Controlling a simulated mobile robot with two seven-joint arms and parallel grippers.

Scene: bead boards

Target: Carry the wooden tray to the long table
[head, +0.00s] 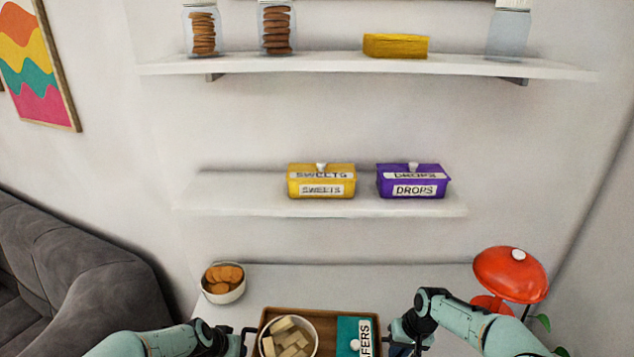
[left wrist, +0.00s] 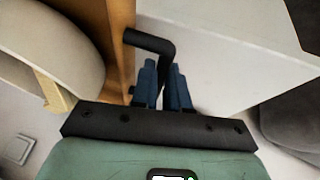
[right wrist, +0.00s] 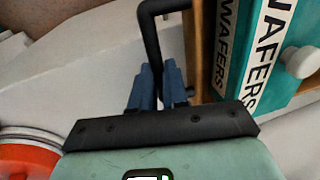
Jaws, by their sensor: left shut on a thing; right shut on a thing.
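The wooden tray (head: 312,311) is at the bottom middle of the head view, its near part cut off by the frame. It bears a white bowl of pale wafer blocks (head: 291,338) and a teal box labelled WAFERS (head: 346,328). My left gripper (head: 242,336) is shut on the tray's dark left handle (left wrist: 150,40). My right gripper (head: 398,338) is shut on the right handle (right wrist: 150,30). The tray looks level. I cannot tell whether it touches the white surface under it.
A white surface (head: 350,278) stands against the wall, with a bowl of biscuits (head: 223,284) at left and a red lamp (head: 510,275) at right. Shelves above hold a yellow SWEETS box (head: 321,182), a purple DROPS box (head: 412,182) and jars. A grey sofa (head: 75,275) is at left.

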